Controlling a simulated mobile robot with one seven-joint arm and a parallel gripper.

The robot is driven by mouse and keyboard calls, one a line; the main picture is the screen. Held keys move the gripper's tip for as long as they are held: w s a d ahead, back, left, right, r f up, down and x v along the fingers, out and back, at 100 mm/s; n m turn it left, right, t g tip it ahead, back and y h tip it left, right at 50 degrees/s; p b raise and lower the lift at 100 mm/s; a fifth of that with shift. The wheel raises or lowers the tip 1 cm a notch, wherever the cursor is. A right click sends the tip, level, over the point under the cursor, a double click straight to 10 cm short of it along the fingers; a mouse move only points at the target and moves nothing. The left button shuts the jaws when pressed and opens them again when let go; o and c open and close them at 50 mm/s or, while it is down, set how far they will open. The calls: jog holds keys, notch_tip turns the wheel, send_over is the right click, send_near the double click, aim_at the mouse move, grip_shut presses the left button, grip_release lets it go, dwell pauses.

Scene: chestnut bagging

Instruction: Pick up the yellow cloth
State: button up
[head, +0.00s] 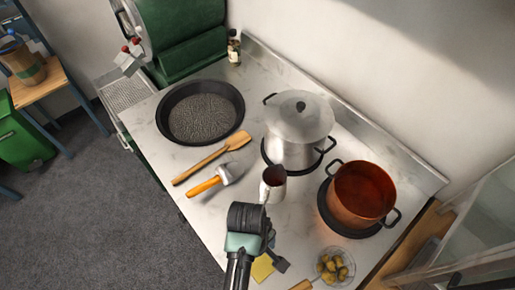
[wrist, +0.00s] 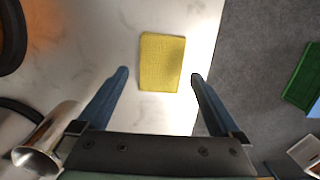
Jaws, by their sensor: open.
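The yellow cloth (wrist: 161,62) lies flat on the pale marble counter in the wrist view, near the counter's edge. In the head view a part of the cloth (head: 263,268) shows beside my gripper, and the rest is hidden behind it. My gripper (wrist: 160,76) is open and empty, its two blue fingers apart, with the cloth between and beyond the tips in the picture. The fingers do not visibly touch the cloth. In the head view my gripper (head: 272,250) is over the front part of the counter, partly hidden by my wrist.
A metal jug (head: 273,184) stands close to my gripper. A copper pot (head: 362,193), a lidded steel pot (head: 298,130), a dark pan (head: 200,112), a wooden spatula (head: 214,157), an orange-handled scraper (head: 218,180) and a glass bowl (head: 335,268) of chestnuts share the counter.

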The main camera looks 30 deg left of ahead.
notch_tip(320, 180, down, 5)
jog(key=shift+s+r+p, duration=0.1)
jog(key=shift+s+p, duration=0.05)
jog(key=shift+p, duration=0.25)
jog(key=c, duration=1.1)
jog(key=shift+r, duration=0.1)
notch_tip(320, 180, up, 10)
jog(key=shift+f+b, duration=0.1)
jog(key=shift+b, duration=0.2)
